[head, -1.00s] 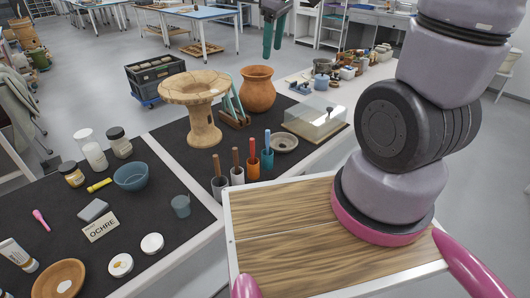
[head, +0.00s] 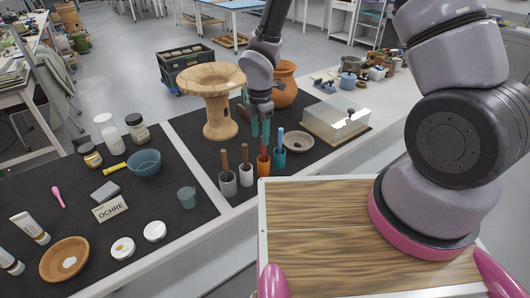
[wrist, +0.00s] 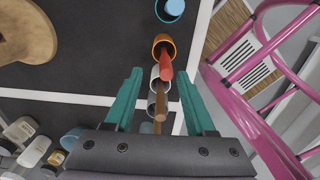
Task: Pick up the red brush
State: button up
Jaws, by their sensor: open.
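The red brush (wrist: 166,66) stands in an orange cup (wrist: 160,40), handle up. In the head view the orange cup (head: 263,164) is third from the left in a row of cups on the dark mat, with the brush mostly hidden by my gripper. My gripper (head: 260,138) is open above the row, teal fingers pointing down. In the wrist view the fingers (wrist: 159,75) are apart and empty, with the red handle's top showing near the line between their tips. I cannot tell the remaining height gap.
A grey cup (head: 228,184) and a white cup (head: 246,175) with brown brushes stand left of it, and a teal cup (head: 279,158) with a blue brush stands right.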

aim_at(264, 152)
jog(key=f, duration=0.4)
jog(key=d+f, duration=0.1)
jog(key=f, duration=0.1)
jog(key=shift+s+f, duration=0.1)
jog(key=shift+f, duration=0.3)
grip_shut()
